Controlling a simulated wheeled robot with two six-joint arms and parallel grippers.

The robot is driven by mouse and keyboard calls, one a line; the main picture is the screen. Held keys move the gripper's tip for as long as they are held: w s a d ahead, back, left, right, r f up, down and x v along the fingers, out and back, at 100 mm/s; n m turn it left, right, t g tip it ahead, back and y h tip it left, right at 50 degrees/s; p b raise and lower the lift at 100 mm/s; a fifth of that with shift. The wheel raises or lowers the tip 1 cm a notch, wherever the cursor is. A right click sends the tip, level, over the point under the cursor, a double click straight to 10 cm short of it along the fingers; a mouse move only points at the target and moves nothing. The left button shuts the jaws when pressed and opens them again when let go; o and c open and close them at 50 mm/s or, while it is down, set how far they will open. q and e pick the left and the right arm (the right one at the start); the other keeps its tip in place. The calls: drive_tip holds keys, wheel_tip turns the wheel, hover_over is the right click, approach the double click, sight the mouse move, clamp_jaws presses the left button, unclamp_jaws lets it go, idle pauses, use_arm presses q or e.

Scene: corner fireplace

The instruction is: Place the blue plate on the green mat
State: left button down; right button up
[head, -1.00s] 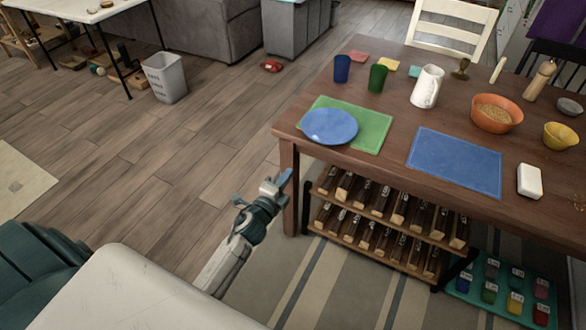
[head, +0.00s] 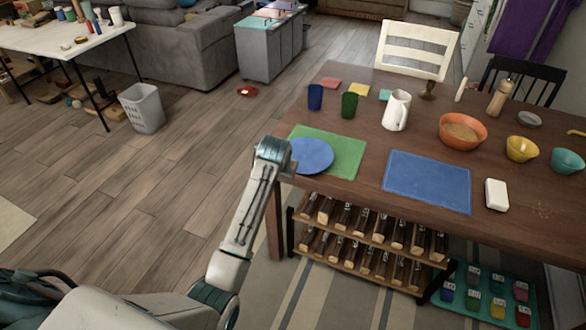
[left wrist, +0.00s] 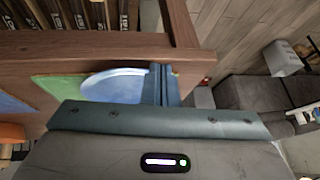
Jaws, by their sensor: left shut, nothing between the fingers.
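The blue plate (head: 312,155) lies flat on the left part of the green mat (head: 348,158), near the left end of the wooden table. The green mat shows to the plate's right and behind it. My left gripper (left wrist: 164,72) is shut and empty beside the plate. In the head view my left wrist hides the plate's left edge and the fingers. In the left wrist view the fingers stand right by the rim of the plate (left wrist: 115,86); I cannot tell whether they touch it. My right gripper is in neither view.
A blue mat (head: 428,182) lies right of the green mat, with a white block (head: 496,194) beside it. A blue cup (head: 315,97), a green cup (head: 349,105), a white pitcher (head: 397,110) and an orange bowl (head: 462,131) stand behind.

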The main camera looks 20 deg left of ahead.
use_arm(q)
drive_tip(key=d+r+n+g+h, duration=0.1)
drive_tip(key=d+r+g+h, duration=0.1)
drive_tip(key=d+r, duration=0.2)
drive_tip(key=w+a+p+x, duration=0.1)
drive_tip(key=w+p+x, duration=0.1)
drive_tip(key=x, duration=0.8)
drive_tip(key=shift+w+p, duration=0.15)
drive_tip(key=shift+p, duration=0.2)
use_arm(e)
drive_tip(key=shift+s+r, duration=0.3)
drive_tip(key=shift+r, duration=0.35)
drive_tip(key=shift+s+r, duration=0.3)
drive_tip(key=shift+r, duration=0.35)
